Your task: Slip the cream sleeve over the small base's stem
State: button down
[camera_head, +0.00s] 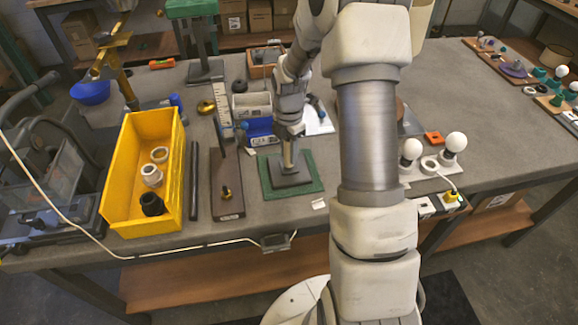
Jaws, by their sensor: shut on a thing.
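The small base (291,176) is a dark grey square plate lying on a green mat (316,184) near the front middle of the table. My gripper (288,142) points down directly above the base. It is shut on a narrow cream-beige tube, which looks like the cream sleeve (288,155). The sleeve is upright, in line with the middle of the base. The base's stem cannot be told apart from the sleeve at this size. I cannot tell whether the sleeve is around the stem or how low it sits. My fingers hide its upper part.
Left of the mat are a brown board (226,190) with an upright ruler, a black bar (194,180) and a yellow bin (128,170) holding rings. A blue-and-white device (254,115) stands behind. White bulbs (456,142) stand to the right. My arm hides the table's middle.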

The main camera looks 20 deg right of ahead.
jog(key=shift+f, duration=0.45)
dwell(1.1)
dwell(0.5)
jog(key=c, duration=0.6)
grip_release()
jog(key=shift+o, duration=0.2)
